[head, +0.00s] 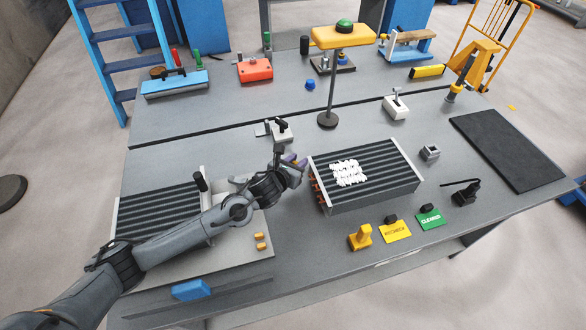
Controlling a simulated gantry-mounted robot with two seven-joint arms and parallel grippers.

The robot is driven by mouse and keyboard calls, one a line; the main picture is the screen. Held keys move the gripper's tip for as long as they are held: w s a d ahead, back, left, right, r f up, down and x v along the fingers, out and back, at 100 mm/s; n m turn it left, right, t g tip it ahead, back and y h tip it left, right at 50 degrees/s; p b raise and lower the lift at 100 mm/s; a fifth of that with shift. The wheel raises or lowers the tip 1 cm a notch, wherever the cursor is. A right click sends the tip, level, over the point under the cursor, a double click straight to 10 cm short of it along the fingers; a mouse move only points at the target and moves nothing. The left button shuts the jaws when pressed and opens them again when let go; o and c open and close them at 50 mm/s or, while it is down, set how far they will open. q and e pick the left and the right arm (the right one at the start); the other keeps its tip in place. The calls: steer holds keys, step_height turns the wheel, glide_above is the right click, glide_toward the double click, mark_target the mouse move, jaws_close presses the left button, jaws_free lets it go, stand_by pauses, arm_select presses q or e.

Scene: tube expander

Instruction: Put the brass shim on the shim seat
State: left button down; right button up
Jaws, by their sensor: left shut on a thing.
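My left gripper (294,172) is at the middle of the bench, just left of the finned coil block with copper tube ends (366,178). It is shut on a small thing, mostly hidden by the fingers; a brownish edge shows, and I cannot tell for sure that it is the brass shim. I cannot clearly make out the shim seat; a small grey block with a square recess (430,152) stands right of the coil block. My right gripper is not in view.
A toggle clamp (280,130) stands behind the gripper. A second finned block (158,212) lies under my left arm. A yellow-topped stand with a green button (343,37) rises behind. Yellow and green cards (431,218) lie in front. A dark mat (508,150) is at right.

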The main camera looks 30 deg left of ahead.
arm_select(q)
steer(key=shift+w+a+f, duration=0.15)
steer(key=shift+a+f, duration=0.2)
steer(key=shift+a, duration=0.15)
steer(key=shift+w+a+f, duration=0.1)
steer(key=shift+a+f, duration=0.2)
steer(key=shift+a, duration=0.2)
steer(key=shift+f+b, duration=0.3)
steer(key=shift+f, duration=1.7)
steer(key=shift+f, duration=0.15)
steer(key=c, duration=1.1)
jaws_free()
